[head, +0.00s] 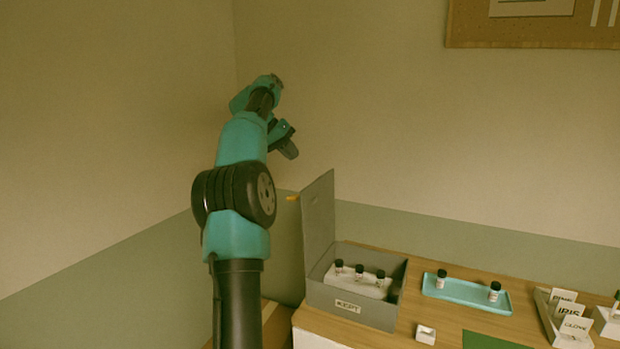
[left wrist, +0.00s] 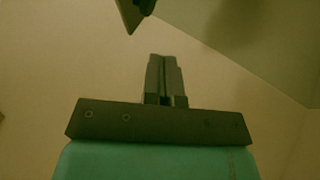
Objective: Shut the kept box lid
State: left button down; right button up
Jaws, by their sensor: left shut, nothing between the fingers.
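The kept box (head: 350,309) is a grey box with a "KEPT" label on its front, standing on the wooden table. Its grey lid (head: 318,222) stands open, upright along the box's left side. Several small dark-capped bottles (head: 359,271) stand in a white holder inside. My left gripper (head: 290,150) is above and left of the lid's top edge, apart from it in the picture. In the left wrist view its fingers (left wrist: 164,78) are shut together with nothing between them. A dark edge at the top of that view is too cropped to name. My right gripper is not in view.
A teal tray (head: 465,292) with two bottles stands right of the box. A small white block (head: 425,334), a green mat (head: 490,341) and a holder of name cards (head: 566,320) are farther right and forward. Walls stand behind and at left.

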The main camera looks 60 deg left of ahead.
pick_arm(q)
jog(key=shift+g, duration=0.3)
jog(key=s, duration=0.1)
jog(key=s+a, duration=0.1)
jog(key=s, duration=0.1)
jog(key=shift+s+a+r, duration=0.15)
jog(key=shift+s+a, duration=0.2)
jog(key=shift+s, duration=0.05)
jog(key=w+d+f, duration=0.5)
jog(key=w+f, duration=0.2)
jog(key=w, duration=0.1)
jog(key=shift+f, duration=0.4)
jog(key=shift+w+d, duration=0.15)
jog(key=shift+w, duration=0.1)
